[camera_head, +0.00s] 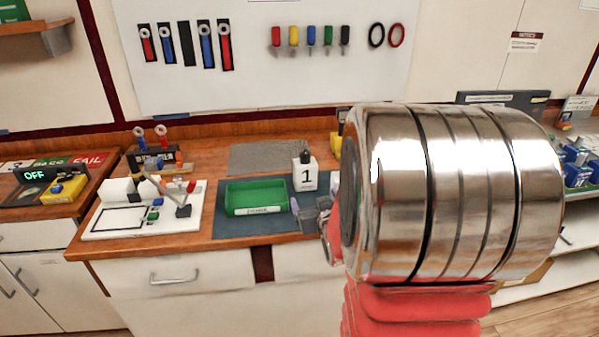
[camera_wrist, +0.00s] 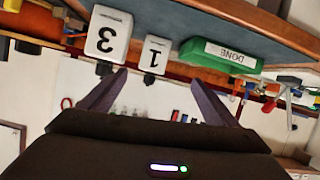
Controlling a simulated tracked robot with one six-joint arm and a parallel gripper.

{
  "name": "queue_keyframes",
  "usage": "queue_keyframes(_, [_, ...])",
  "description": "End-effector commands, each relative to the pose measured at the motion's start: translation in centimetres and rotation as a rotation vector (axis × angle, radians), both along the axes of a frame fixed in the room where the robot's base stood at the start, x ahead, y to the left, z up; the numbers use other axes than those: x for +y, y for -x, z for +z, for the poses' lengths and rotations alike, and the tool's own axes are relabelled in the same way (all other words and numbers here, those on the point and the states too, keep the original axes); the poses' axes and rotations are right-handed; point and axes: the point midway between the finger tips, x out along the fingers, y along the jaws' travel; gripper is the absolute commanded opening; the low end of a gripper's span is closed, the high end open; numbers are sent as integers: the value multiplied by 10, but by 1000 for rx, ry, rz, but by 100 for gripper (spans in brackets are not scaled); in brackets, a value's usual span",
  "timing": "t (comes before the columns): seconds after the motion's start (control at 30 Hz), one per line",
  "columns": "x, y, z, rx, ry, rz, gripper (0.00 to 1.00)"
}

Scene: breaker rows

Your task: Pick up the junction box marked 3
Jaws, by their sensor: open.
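The white junction box marked 3 (camera_wrist: 108,37) shows in the upper left of the wrist view, which is upside down. In the head view my arm hides it. The white box marked 1 (camera_head: 305,178) stands upright on the blue mat and also shows in the wrist view (camera_wrist: 153,56). My gripper (camera_wrist: 156,77) is open, with nothing between its fingers. Box 3 lies beyond its left finger in the wrist view, apart from it. In the head view my gripper's grey fingers (camera_head: 312,213) are low beside box 1, partly covered by my arm.
A green tray labelled DONE (camera_wrist: 220,57) sits left of box 1 in the head view (camera_head: 257,210), on the blue mat (camera_head: 228,228). A white board with switches (camera_head: 143,208) is at the left. My arm covers the bench's right part.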

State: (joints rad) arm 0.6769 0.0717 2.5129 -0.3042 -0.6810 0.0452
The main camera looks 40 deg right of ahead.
Motion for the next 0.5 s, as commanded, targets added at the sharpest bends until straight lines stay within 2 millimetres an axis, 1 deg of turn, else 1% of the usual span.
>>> queue_keyframes(0.03, [-13,5,-8,-20,2,-12,83])
queue_keyframes(0.2, [-46,19,-22,-127,24,-38,83])
queue_keyframes(0.4, [-76,46,-35,-256,43,-69,83])
queue_keyframes(0.5, [-86,58,-39,-310,52,-81,83])
